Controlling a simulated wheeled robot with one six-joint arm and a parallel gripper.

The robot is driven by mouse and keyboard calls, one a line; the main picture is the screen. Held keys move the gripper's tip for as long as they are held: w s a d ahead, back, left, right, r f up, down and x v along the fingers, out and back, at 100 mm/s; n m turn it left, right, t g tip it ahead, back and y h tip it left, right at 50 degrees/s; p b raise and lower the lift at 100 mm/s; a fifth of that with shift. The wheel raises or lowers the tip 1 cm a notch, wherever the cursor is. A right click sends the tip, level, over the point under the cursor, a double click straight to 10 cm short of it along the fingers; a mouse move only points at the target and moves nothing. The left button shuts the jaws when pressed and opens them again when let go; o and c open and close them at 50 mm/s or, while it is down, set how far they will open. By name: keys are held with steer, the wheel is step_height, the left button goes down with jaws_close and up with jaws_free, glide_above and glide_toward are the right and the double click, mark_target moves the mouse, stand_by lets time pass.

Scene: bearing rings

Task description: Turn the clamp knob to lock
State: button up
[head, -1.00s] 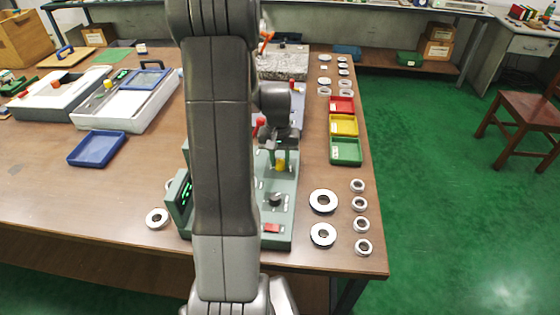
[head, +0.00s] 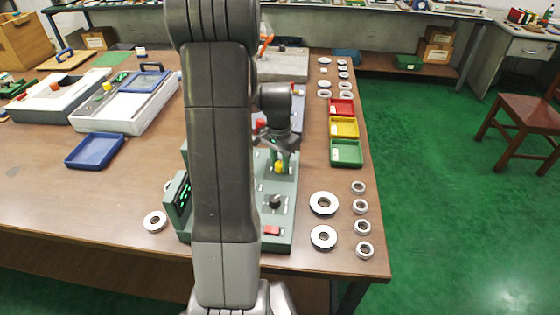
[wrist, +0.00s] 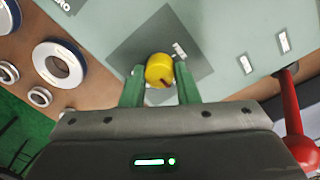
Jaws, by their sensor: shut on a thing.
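The clamp knob, a yellow cylinder (wrist: 158,66) with a dark red mark, stands on a grey square of the green machine panel in the wrist view. My gripper (wrist: 160,76) has its two green fingers on either side of the knob and is shut on it. In the head view the yellow knob (head: 279,168) shows just below my wrist, on the green machine (head: 284,222). My arm hides the machine's left middle part there.
A red lever (wrist: 290,115) stands close on the right in the wrist view. A black knob (head: 275,202) and red button (head: 271,230) are on the machine's near part. Metal rings (head: 323,204) and red, yellow and green trays (head: 345,164) lie to its right.

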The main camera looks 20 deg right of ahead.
mark_target(279, 162)
stand_by(0.4)
steer(key=o, duration=1)
steer(key=r, duration=1.4)
steer(key=shift+w+a, duration=0.15)
steer(key=shift+w, duration=0.1)
steer(key=shift+f, duration=0.1)
steer(key=f, duration=1.3)
steer(key=shift+s+f, duration=0.25)
steer(key=shift+f, duration=0.15)
